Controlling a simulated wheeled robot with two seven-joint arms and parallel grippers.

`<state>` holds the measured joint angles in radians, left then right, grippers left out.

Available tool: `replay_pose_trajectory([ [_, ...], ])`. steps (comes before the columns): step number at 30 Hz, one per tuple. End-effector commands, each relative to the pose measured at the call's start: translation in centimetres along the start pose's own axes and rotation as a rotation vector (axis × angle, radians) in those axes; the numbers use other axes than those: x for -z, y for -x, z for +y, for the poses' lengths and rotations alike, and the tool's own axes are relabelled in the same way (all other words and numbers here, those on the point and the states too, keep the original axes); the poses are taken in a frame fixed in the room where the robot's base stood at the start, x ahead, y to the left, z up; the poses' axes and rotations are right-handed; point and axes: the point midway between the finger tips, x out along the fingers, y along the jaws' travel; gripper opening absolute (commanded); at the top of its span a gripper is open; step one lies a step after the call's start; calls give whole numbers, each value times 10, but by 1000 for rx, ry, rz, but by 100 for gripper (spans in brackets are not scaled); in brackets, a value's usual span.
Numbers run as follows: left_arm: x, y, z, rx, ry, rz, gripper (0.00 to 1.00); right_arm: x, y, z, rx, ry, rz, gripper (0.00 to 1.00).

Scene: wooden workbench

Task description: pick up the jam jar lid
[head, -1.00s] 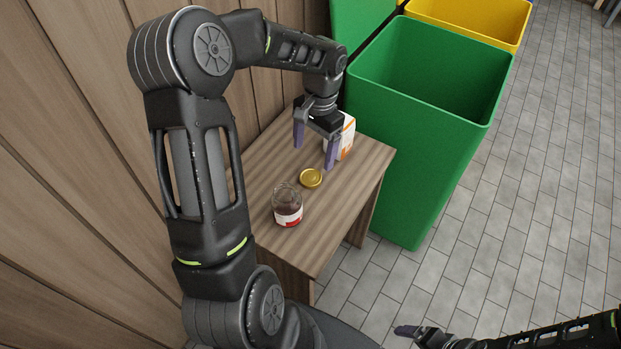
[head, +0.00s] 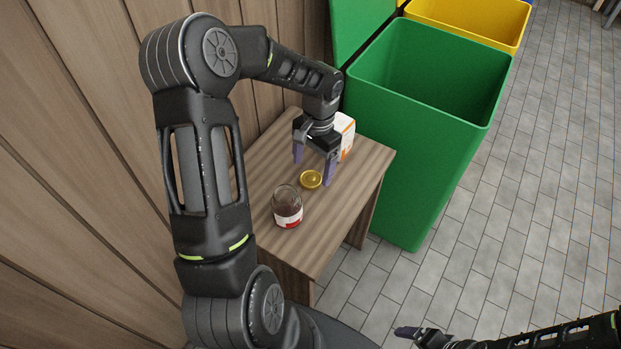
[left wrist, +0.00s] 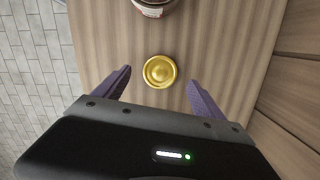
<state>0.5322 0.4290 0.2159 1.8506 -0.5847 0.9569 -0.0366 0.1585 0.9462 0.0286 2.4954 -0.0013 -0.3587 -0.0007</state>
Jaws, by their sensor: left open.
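The jam jar lid (head: 311,179) is a round gold disc lying flat on the wooden workbench (head: 262,165). It also shows in the left wrist view (left wrist: 160,71), ahead of and between the two purple fingers. My left gripper (head: 313,170) is open and empty above the bench, just behind the lid in the head view, with its fingers pointing down.
A white and orange carton (head: 346,136) stands behind my left gripper. A green bin (head: 420,130) stands right of the bench, and a wooden wall borders the left.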

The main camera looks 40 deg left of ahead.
Motion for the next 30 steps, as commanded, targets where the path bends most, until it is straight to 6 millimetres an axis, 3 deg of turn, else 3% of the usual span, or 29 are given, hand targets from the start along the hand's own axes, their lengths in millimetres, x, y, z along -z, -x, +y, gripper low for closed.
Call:
replay_pose_trajectory([
  [6, 0, -26, 0, 0, 0, -1, 80, 0, 0, 0, 0, 0, 0, 89],
  [24, 0, -28, 0, 0, 1, 0, 80, 0, 0, 0, 0, 0, 0, 89],
  [30, 0, -28, 0, 0, 1, 0, 66, 0, 0, 0, 0, 0, 0, 89],
])
